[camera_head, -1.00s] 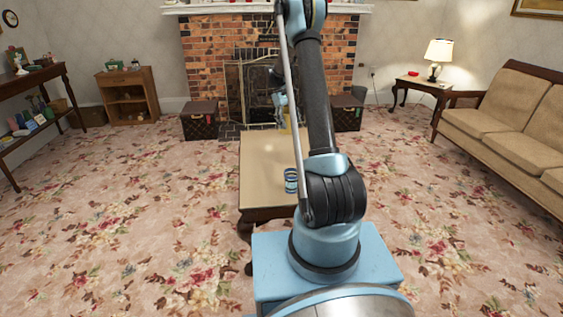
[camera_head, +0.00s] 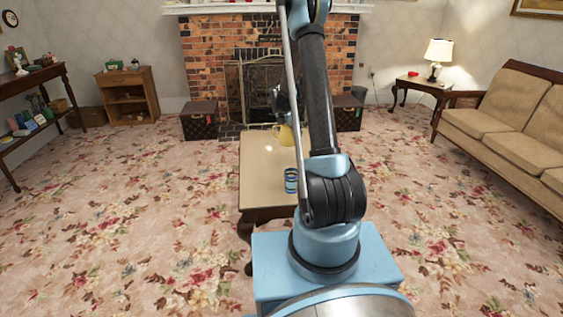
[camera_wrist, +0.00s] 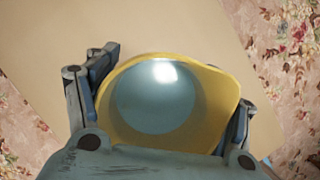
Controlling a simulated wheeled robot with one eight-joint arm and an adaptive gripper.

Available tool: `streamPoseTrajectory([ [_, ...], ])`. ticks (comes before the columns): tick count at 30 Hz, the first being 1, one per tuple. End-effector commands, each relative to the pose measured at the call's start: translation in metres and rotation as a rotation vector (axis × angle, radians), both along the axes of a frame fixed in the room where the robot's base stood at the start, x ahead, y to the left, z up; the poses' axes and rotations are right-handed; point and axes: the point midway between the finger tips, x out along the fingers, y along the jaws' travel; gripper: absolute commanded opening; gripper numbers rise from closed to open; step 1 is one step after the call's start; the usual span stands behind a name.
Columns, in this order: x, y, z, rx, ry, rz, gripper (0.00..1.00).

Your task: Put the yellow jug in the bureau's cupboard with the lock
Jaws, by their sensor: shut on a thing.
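The yellow jug (camera_head: 285,133) shows over the far end of the coffee table, partly behind my arm. My gripper (camera_head: 282,108) is at its top, mostly hidden by the arm. In the wrist view, the yellow jug (camera_wrist: 212,105) is seen from above, with a round grey-blue inside. The fingers of my gripper (camera_wrist: 175,85) are shut on it, one at each side. I cannot tell whether it touches the tabletop. I cannot make out a bureau cupboard with a lock.
The coffee table (camera_head: 262,165) bears a blue-striped can (camera_head: 291,181) near my base. A small wooden cabinet (camera_head: 127,97) with open shelves stands back left. Dark trunks (camera_head: 199,120) flank the fireplace (camera_head: 262,85). A sofa (camera_head: 500,120) is at right. Carpet on the left is clear.

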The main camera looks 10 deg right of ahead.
Motion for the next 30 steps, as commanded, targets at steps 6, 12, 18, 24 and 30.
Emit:
streamPoseTrajectory([
  [6, 0.0, -0.001, -0.003, -0.001, 0.001, 0.14, 0.18],
  [12, 0.001, 0.0, -0.022, -0.001, 0.002, 0.167, 0.18],
  [18, 0.001, 0.0, -0.05, -0.001, 0.002, 0.166, 0.18],
  [24, 0.001, 0.001, -0.062, -0.001, 0.002, 0.165, 0.18],
  [30, 0.001, 0.001, -0.076, -0.001, 0.002, 0.165, 0.18],
])
